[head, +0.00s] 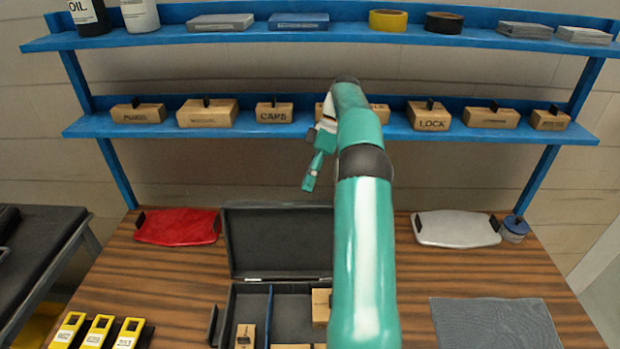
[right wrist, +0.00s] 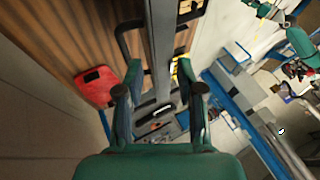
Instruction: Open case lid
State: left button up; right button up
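The dark grey case (head: 226,318) lies on the wooden table with compartments showing. Its lid (head: 275,240) stands up from the hinge at the back edge. My right arm comes in from below and covers the right part of the case and lid. My right gripper (head: 309,184) points down above the lid's top edge, apart from it in the head view. In the right wrist view its two fingers (right wrist: 158,92) are spread. A grey strip, seemingly the lid edge-on (right wrist: 162,45), shows between and beyond them; contact cannot be told. My left gripper is not in view.
A red tray (head: 178,227) lies left of the lid and a light grey tray (head: 455,230) to the right. A grey mat (head: 495,323) is at front right. Yellow tags (head: 98,331) lie at front left. Blue shelves (head: 330,131) with small boxes run behind.

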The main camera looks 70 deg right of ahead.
jog(key=c, duration=0.4)
jog(key=shift+w+f+m+b, duration=0.15)
jog(key=shift+w+m+b, duration=0.05)
jog(key=shift+m+b, duration=0.15)
jog(key=shift+c, duration=1.4)
jog(key=shift+w+f+m+h+b, duration=0.15)
jog(key=shift+w+m+h+b, duration=0.2)
jog(key=shift+h, duration=0.05)
grip_shut()
jog(key=w+r+m+g+h+b, duration=0.1)
jog(key=w+r+m+h+b, duration=0.2)
jog(key=w+m+h+b, duration=0.95)
jog(key=s+f+m+y, duration=0.3)
jog(key=s+f, duration=0.1)
jog(key=f, duration=0.5)
jog(key=shift+a+f+p, duration=0.3)
jog(key=shift+a+p, duration=0.15)
